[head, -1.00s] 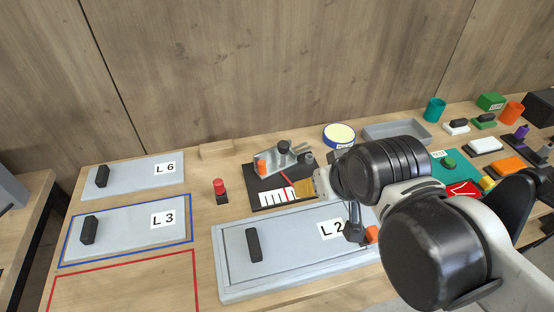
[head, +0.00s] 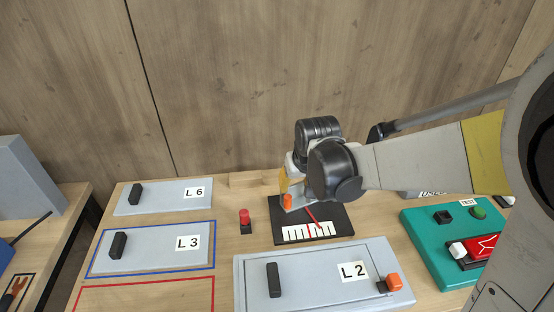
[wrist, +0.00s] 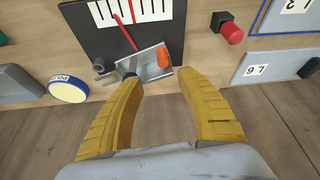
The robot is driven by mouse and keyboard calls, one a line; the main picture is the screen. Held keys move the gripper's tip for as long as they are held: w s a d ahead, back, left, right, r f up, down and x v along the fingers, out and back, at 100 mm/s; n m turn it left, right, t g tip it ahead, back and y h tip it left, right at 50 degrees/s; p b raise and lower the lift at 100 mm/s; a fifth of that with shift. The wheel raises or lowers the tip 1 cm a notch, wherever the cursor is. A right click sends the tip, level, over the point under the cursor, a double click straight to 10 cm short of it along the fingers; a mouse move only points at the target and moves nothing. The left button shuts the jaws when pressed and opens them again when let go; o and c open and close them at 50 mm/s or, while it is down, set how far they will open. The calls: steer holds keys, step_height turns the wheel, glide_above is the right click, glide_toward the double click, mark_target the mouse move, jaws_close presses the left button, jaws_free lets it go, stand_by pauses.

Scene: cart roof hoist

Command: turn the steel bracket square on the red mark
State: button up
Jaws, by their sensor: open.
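The steel bracket (wrist: 152,66) is a grey metal piece with an orange knob (wrist: 163,56) and a dark post, lying on a black plate (wrist: 90,38). In the head view its orange knob (head: 287,201) shows, and my gripper hides most of the rest. A thin red pointer (wrist: 124,33) runs from the bracket to a white scale (wrist: 108,12) with black ticks and a red mark (wrist: 131,10). My gripper (wrist: 158,80) is open, its yellow fingers at the bracket's near edge. The left fingertip is close to the dark post; I cannot tell whether they touch. The gripper also shows in the head view (head: 285,188).
A red button post (head: 244,217) stands left of the plate. A teal test box (head: 425,245) is at the right. A round yellow-topped tin (wrist: 69,89) sits beside the plate.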

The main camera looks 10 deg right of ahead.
mark_target(289, 196)
steer(key=b+x, duration=0.1)
steer(key=x, duration=0.5)
steer(key=b+x, duration=0.2)
steer(key=x, duration=0.5)
steer(key=shift+a+r+b, duration=0.1)
steer(key=shift+a+b, duration=0.1)
steer(key=shift+b, duration=0.1)
jaws_close()
